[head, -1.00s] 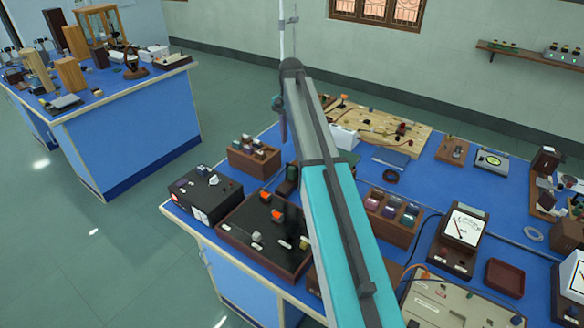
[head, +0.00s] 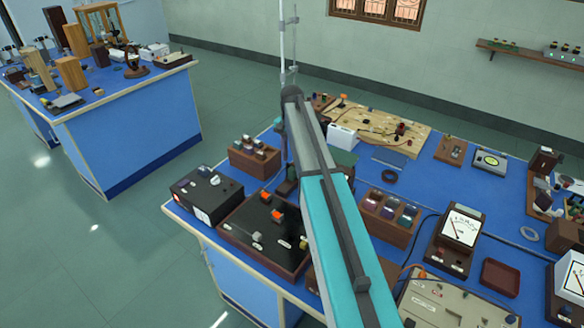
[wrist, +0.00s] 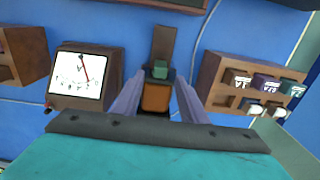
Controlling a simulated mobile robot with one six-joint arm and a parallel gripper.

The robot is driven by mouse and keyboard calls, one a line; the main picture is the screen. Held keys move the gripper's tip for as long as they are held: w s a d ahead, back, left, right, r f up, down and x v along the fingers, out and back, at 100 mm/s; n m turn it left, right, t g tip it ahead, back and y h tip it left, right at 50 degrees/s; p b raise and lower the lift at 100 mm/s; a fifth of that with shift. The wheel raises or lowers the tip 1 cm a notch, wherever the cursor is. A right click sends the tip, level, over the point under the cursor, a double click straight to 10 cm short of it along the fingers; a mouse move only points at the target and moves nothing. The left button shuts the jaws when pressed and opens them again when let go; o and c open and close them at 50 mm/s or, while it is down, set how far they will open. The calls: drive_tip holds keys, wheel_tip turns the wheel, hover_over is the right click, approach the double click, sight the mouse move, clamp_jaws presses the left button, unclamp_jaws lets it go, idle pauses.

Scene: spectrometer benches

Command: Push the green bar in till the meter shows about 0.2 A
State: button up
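In the wrist view, the two pale purple fingers of my gripper (wrist: 156,82) stand apart. A small green piece (wrist: 160,69), likely the end of the green bar, shows between and just beyond the fingertips. An orange-brown block (wrist: 156,98) lies nearer, between the fingers; I cannot tell whether they touch it. A brown strip (wrist: 163,44) runs on behind the green piece. A meter (wrist: 82,75) with a white dial and a slanted needle is to the left; its numbers are too small to read. In the head view my arm hides the bar, and the gripper is not clear.
In the wrist view a brown rack (wrist: 214,80) with labelled items stands to the right. In the head view a black switch box (head: 235,236), a rack (head: 404,236), another meter (head: 462,228) and a red tray (head: 501,278) crowd the blue bench (head: 430,180).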

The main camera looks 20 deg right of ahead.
sight(292, 168)
drive_tip(key=shift+f+p, duration=0.8)
drive_tip(key=shift+f, duration=2.2)
drive_tip(key=shift+c, duration=0.3)
clamp_jaws()
